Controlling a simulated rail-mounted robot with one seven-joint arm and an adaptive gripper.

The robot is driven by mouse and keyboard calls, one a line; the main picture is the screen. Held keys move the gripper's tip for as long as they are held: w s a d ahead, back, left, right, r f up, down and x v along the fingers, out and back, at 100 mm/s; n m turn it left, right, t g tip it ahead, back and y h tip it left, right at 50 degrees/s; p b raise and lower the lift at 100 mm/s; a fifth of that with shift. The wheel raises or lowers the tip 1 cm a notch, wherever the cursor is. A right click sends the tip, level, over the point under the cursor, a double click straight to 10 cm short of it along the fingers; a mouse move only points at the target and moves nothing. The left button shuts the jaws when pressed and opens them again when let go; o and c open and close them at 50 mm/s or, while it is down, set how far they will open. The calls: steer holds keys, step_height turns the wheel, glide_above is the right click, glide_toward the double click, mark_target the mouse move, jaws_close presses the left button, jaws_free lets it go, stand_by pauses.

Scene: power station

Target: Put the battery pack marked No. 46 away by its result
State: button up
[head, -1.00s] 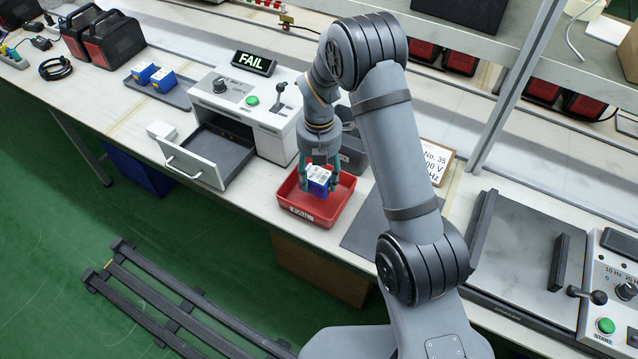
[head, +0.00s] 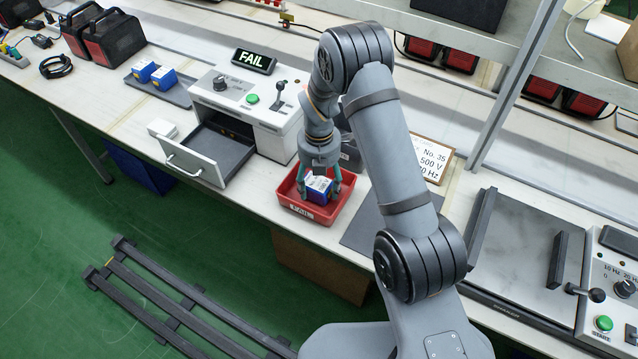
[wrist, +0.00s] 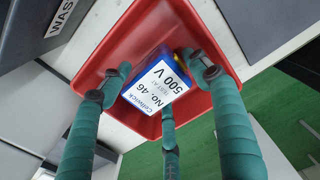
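The blue and white battery pack (head: 319,188) is in the red tray labelled FAIL (head: 301,209). In the wrist view its label on the pack (wrist: 157,86) reads No. 46, 500 V, and the red tray (wrist: 105,58) surrounds it. My gripper (head: 319,186) is over the tray, its green fingers spread on either side of the pack. In the wrist view the gripper's fingers (wrist: 158,72) stand apart around the pack and look open. The tester's display (head: 254,62) reads FAIL.
The tester (head: 228,92) has its drawer (head: 197,164) pulled out, left of the tray. Two other blue packs (head: 154,75) lie on a grey mat behind. A grey bin (wrist: 35,25) with a partly visible label stands beside the tray. A placard (head: 433,160) reads No. 35.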

mark_target(319, 183)
steer(key=shift+o, duration=0.8)
steer(key=shift+r, duration=0.4)
step_height(319, 183, up, 12)
steer(key=shift+f, duration=0.25)
stand_by(0.5)
